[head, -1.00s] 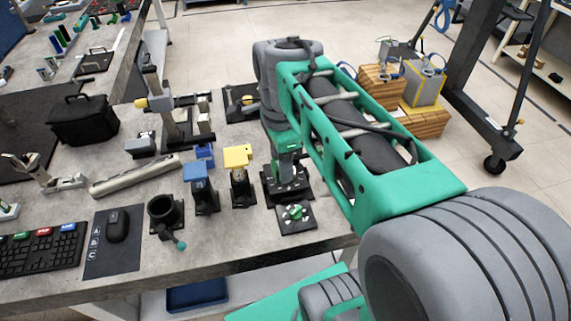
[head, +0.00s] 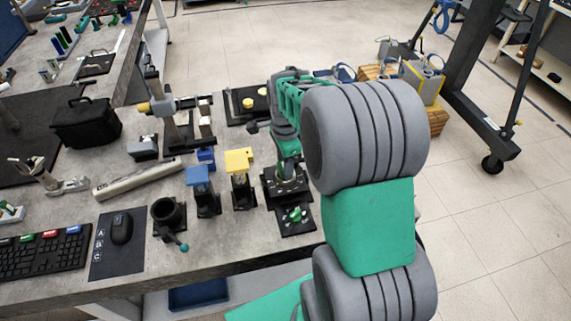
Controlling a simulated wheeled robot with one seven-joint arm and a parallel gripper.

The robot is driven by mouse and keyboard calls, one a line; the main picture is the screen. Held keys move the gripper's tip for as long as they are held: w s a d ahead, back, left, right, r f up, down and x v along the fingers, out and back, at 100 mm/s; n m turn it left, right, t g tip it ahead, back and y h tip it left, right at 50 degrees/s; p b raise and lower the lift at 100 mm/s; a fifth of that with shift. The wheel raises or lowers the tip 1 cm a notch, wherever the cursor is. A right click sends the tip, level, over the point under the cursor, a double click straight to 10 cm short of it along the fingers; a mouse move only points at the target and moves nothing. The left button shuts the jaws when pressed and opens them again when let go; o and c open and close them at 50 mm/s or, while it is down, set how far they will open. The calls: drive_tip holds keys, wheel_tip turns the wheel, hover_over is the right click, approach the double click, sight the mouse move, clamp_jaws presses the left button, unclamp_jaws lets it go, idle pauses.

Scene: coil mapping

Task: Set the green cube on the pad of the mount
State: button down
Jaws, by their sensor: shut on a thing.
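My gripper (head: 287,172) is small and partly hidden at the end of my green and grey arm. It points down over a black mount (head: 272,190) near the right end of the table and is shut. The green cube is hard to tell from my arm's green parts; what shows fits it being held between the fingers, low over the mount. The pad of this mount is hidden by my gripper, so I cannot tell whether the cube touches it.
A yellow-topped stand (head: 240,165) and a blue-topped stand (head: 199,180) are just left. A black plate with a green knob (head: 294,215) lies in front. Behind is a black tray (head: 235,108) with yellow discs.

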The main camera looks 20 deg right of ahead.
drive_tip(key=shift+f, duration=0.15)
drive_tip(key=c, duration=0.9)
unclamp_jaws()
